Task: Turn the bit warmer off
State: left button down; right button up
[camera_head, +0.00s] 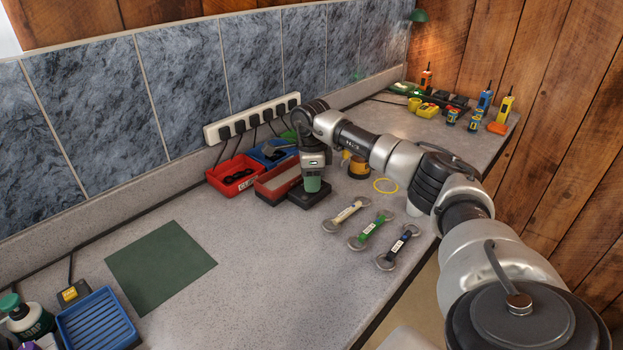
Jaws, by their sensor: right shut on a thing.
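My right gripper (312,184) reaches in from the right and points down over a low black box (309,199) on the counter. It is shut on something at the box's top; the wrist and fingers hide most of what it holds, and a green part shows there. Left of the box is a reddish tray with a grey inside (276,181). I cannot tell for sure which of these is the bit warmer, and no switch shows clearly. A white power strip (253,118) with several black plugs is against the tiled wall behind. My left gripper is not in view.
A red bin (233,176) and a blue bin (270,152) stand behind. A green mat (160,266) lies left. Radios and small items crowd the far right end.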

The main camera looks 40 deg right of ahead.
jog(key=shift+n, duration=0.8)
jog(key=o, duration=0.9)
jog(key=shift+r, duration=0.1)
